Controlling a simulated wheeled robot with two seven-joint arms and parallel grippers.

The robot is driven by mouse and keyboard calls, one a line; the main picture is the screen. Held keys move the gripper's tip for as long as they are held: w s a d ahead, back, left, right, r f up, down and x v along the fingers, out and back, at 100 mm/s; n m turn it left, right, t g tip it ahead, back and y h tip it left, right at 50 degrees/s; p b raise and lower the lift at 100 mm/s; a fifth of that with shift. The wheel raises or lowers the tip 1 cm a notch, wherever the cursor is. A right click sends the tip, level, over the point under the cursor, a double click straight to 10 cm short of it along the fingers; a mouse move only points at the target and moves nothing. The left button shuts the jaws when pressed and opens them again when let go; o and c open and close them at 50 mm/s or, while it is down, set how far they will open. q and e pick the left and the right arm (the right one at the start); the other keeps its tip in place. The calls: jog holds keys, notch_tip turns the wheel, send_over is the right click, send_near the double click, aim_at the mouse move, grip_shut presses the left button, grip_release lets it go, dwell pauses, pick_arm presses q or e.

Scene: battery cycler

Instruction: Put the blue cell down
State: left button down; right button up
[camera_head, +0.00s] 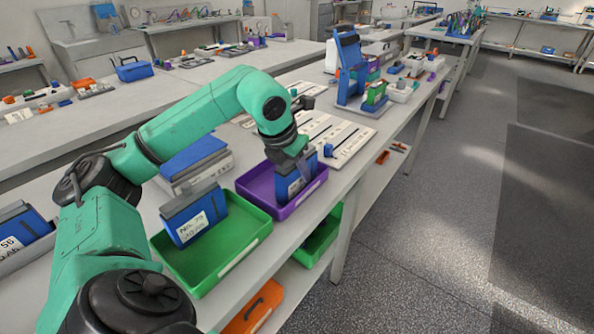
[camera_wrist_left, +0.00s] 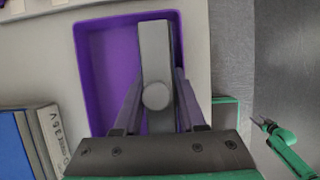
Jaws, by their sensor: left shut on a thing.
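My left gripper (camera_head: 292,163) is shut on a blue cell (camera_head: 291,187) with a grey top and a pale label. The cell is upright, within the outline of the purple tray (camera_head: 255,198). In the left wrist view the cell's grey top (camera_wrist_left: 155,52) lies between the fingers, over the purple tray (camera_wrist_left: 92,75). I cannot tell whether its underside touches the tray floor. My right gripper (camera_wrist_left: 265,124) shows small at the right of the left wrist view, away from the tray, and its jaws are too small to judge.
A green tray (camera_head: 237,265) stands beside the purple one, with another labelled blue cell (camera_head: 188,225) in it. A grey-and-blue device (camera_head: 195,165) is behind. A white slotted panel (camera_head: 340,137) and a blue stand (camera_head: 350,65) are farther along the bench. Floor to the right is free.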

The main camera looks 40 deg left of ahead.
pick_arm(q)
jog(key=shift+c, duration=2.4)
grip_release()
jog(key=shift+s, duration=0.1)
jog(key=shift+a+f, duration=0.1)
jog(key=shift+f, duration=0.05)
jog(key=shift+r, duration=0.7)
jog(key=p+v, duration=0.2)
jog(key=v, duration=0.9)
jog(key=shift+s+d, duration=0.15)
jog(key=shift+d, duration=0.05)
